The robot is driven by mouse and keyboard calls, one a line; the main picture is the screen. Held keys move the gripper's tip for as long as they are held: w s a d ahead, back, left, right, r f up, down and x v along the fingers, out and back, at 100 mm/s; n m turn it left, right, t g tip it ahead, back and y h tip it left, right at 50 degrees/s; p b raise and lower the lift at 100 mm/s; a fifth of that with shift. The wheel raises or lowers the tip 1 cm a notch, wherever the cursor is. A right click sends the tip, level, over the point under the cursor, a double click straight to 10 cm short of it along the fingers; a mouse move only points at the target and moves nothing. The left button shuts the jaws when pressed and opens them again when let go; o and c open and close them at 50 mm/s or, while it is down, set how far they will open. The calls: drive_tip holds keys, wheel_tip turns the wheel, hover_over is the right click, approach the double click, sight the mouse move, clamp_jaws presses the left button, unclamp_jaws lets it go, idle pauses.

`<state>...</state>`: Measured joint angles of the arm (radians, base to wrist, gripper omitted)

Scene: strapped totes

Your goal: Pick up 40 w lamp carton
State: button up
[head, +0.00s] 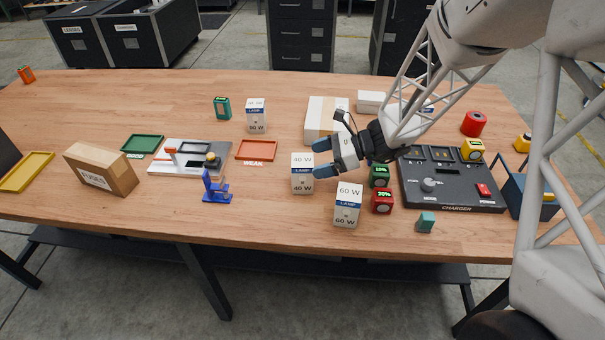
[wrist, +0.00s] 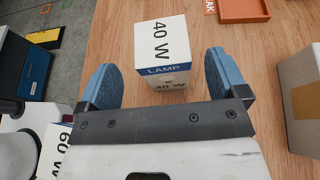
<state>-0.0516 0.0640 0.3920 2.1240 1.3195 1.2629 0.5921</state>
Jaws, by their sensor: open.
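The 40 W lamp carton (head: 302,174) is a white box with a blue LAMP band, upright on the wooden table. In the wrist view the carton (wrist: 162,50) lies just ahead of my fingers, roughly centred between them. My gripper (head: 322,158) is beside the carton's right side in the head view, and its blue fingertips overlap the carton's edge there. In the wrist view my gripper (wrist: 160,78) is open, with nothing held. I cannot tell whether the fingers touch the carton.
A 60 W lamp carton (head: 347,205) stands close in front at right, and a 60 or 90 W carton (head: 256,116) stands behind. A larger white box (head: 322,121), green and red batteries (head: 382,201) and the charger (head: 450,182) are nearby.

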sight(302, 163)
drive_tip(key=shift+x, duration=2.55)
drive_tip(key=shift+w, duration=0.1)
drive_tip(key=c, duration=1)
wheel_tip(302, 163, up, 18)
